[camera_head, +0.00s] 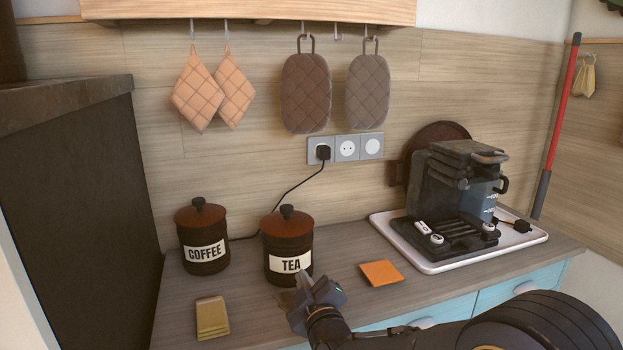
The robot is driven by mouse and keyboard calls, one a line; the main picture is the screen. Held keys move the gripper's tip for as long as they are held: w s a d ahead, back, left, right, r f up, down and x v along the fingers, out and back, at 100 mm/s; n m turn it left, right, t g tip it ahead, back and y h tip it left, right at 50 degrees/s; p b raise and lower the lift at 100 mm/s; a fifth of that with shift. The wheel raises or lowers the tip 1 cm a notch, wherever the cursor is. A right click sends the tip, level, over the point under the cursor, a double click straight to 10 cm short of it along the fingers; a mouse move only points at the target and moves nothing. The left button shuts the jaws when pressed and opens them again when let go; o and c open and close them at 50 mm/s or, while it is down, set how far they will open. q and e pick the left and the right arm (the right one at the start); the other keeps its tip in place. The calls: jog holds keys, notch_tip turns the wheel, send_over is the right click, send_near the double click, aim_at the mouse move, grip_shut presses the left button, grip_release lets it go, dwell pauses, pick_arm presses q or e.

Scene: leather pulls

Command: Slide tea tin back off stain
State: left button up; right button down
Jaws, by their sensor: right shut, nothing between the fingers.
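The tea tin (288,246) is a dark brown canister with a reddish-brown lid, a dark knob and a cream TEA label. It stands upright on the grey wooden counter. My right gripper (300,283) is shut and empty, at the lower front of the tin, its tips overlapping the tin's base in the picture. I cannot tell whether the tips touch it. My right arm comes in from the lower right. No stain shows; the counter under the tin and behind my gripper is hidden. My left gripper is not in view.
The coffee tin (203,238) stands to the left. A folded yellow cloth (212,318) lies front left and an orange square (381,273) lies right of the tea tin. A coffee machine stands on a white tray (432,268). A black cord runs behind the tins to the wall socket.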

aim_at(294, 262)
dwell(0.4)
jog(key=shift+x, duration=2.55)
jog(key=shift+w+a+r, duration=0.15)
jog(key=shift+w+a, duration=0.05)
jog(key=shift+w, duration=0.5)
jog(key=shift+w+a+f, duration=0.25)
jog(key=shift+w+f, duration=0.05)
jog(key=shift+w, duration=0.3)
jog(key=shift+x, duration=3)
jog(key=shift+s+d+f+b, duration=0.1)
jog(key=shift+s+f+b, duration=0.3)
jog(key=shift+f, duration=0.1)
jog(key=b+v, duration=0.1)
jog(key=v, duration=0.4)
jog(key=b+v, duration=0.2)
jog(key=v, duration=0.3)
jog(key=shift+d+r, duration=0.15)
jog(key=shift+r, duration=0.1)
jog(key=shift+r+v, duration=0.2)
jog(key=shift+v, duration=1.95)
jog(key=shift+r+v, duration=0.2)
jog(key=shift+v, duration=2)
